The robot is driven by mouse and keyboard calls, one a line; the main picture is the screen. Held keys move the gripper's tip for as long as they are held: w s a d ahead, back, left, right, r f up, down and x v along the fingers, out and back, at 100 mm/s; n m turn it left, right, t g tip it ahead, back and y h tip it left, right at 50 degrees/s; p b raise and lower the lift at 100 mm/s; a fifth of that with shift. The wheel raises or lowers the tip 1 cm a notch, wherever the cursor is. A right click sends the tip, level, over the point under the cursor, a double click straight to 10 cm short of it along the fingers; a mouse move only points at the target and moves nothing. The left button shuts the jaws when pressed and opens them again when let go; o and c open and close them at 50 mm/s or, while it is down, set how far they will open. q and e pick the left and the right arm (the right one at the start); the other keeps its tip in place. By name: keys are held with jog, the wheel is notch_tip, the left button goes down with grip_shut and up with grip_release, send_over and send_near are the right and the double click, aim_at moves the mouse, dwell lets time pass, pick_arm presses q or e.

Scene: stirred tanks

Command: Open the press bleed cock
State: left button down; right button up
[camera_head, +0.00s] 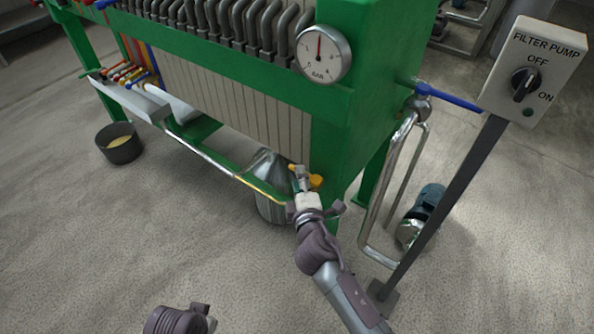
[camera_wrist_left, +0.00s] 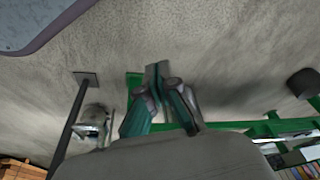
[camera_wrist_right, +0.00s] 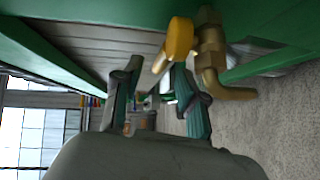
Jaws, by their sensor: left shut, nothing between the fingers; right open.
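The press bleed cock is a brass fitting (camera_wrist_right: 210,60) with a yellow lever (camera_wrist_right: 180,38), close ahead of my right gripper in the right wrist view. In the head view the yellow lever (camera_head: 316,181) shows at the lower corner of the green press, by my right gripper (camera_head: 303,176). My right gripper (camera_wrist_right: 155,78) is open. The lever's lower end shows between its fingertips or just beyond them; I cannot tell if they touch. My left gripper (camera_wrist_left: 165,80) is shut and empty over the floor, far from the cock; its arm shows at the head view's bottom edge.
The green filter press (camera_head: 345,110) with its gauge (camera_head: 323,53) stands above the cock. A steel bucket (camera_head: 270,205) is below. A filter pump switch box (camera_head: 530,75) on a post and a bent pipe (camera_head: 375,215) stand to the right.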

pick_arm(q)
jog(key=shift+w+b+v, duration=0.2)
jog(key=shift+b+v, duration=0.1)
jog(key=shift+v, duration=1.25)
pick_arm(e)
jog(key=shift+x, duration=2.1)
jog(key=shift+c, duration=0.3)
grip_shut()
